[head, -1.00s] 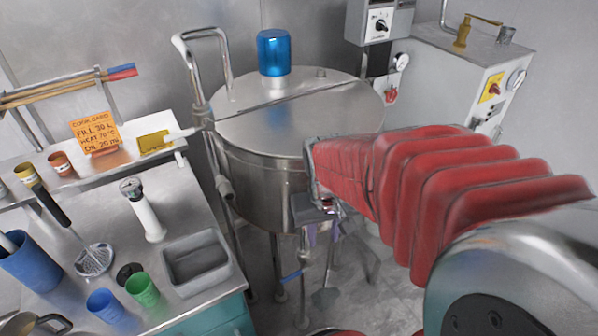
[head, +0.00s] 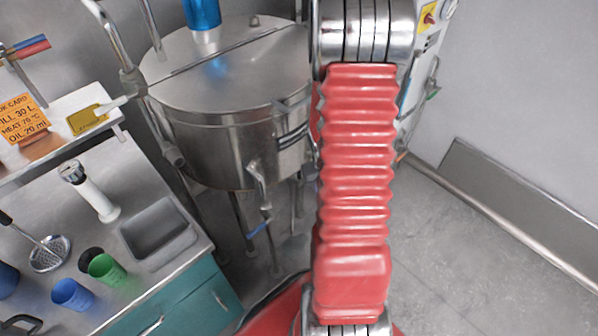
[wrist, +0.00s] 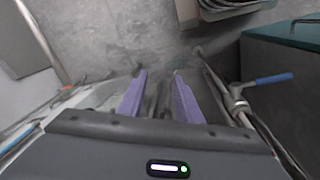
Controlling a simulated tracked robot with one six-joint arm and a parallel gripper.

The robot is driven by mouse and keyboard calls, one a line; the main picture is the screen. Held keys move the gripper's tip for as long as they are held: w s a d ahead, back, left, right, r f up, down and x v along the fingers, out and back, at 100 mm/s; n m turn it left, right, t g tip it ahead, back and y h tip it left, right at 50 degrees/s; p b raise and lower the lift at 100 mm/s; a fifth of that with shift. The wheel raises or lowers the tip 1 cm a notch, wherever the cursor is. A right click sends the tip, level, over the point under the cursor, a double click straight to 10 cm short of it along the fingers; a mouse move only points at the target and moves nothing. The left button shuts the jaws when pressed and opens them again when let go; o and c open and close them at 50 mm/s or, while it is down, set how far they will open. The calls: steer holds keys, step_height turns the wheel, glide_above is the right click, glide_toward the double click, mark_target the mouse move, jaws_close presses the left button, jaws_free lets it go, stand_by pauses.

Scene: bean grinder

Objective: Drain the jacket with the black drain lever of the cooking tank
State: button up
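I cannot make out a black drain lever. My gripper (wrist: 160,80) shows two purple fingers apart with nothing seen between them, above the floor. In the head view I cannot make out its fingers.
A steel worktop (head: 75,215) at left carries a sink (head: 157,228), cups and a skimmer. Its teal cabinet (head: 180,305) stands near the tank. A grey machine with a yellow-backed red switch (head: 429,15) stands behind my arm. The floor at right (head: 470,230) is clear.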

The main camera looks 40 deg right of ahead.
steer(key=s+d+f+t, duration=0.1)
steer(key=d+f, duration=0.2)
steer(key=f, duration=0.5)
steer(key=s+d+f+t, duration=0.1)
steer(key=d+f, duration=0.2)
steer(key=f, duration=0.5)
steer(key=n+t+h, duration=0.2)
steer(key=n+t, duration=0.1)
steer(key=t, duration=1.3)
glide_toward(300, 174)
steer(key=s, duration=0.3)
steer(key=shift+r, duration=0.25)
steer(key=w, duration=0.4)
steer(key=w+d, duration=0.1)
steer(key=w, duration=0.4)
steer(key=w+d, duration=0.1)
steer(key=w, duration=0.3)
steer(key=shift+w+d, duration=0.1)
steer(key=shift+w, duration=0.2)
